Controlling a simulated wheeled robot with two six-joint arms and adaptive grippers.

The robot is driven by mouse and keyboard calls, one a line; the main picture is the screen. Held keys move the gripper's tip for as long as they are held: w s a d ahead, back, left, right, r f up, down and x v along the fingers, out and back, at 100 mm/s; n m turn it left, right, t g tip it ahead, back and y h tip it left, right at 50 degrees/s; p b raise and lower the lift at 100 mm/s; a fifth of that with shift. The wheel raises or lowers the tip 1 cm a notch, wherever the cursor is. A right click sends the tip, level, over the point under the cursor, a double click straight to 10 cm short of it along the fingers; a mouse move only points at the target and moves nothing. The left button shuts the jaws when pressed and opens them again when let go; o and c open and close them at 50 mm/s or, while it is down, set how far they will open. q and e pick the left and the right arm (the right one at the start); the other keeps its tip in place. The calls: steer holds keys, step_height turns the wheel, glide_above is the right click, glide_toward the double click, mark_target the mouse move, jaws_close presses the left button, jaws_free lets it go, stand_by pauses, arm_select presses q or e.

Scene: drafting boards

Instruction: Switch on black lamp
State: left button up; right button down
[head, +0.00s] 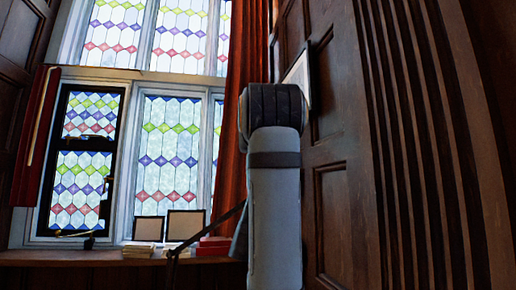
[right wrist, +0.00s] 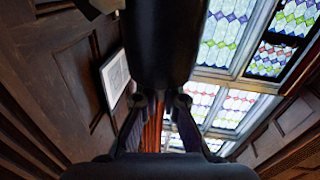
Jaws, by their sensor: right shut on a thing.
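In the right wrist view, the two fingers of my right gripper (right wrist: 160,104) reach up to a large smooth black rounded thing (right wrist: 163,45) and are shut on it. It looks like part of the black lamp, but only this part shows and no switch or light is visible. In the head view, my grey right arm stands upright at the centre, and its gripper is out of sight. A thin black rod (head: 207,234) slants behind the arm; I cannot tell whether it belongs to the lamp. My left gripper is not in view.
Stained-glass windows (head: 168,150) fill the left. Books (head: 138,250) and small frames (head: 185,225) stand on the dark sill (head: 60,257), with a small black item (head: 89,241) at left. A red curtain (head: 247,60) and dark panelled wall (head: 335,220) are close to my arm.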

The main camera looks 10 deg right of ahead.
steer(key=c, duration=1.5)
jaws_free()
step_height(320, 180, up, 9)
steer(key=shift+r, duration=0.5)
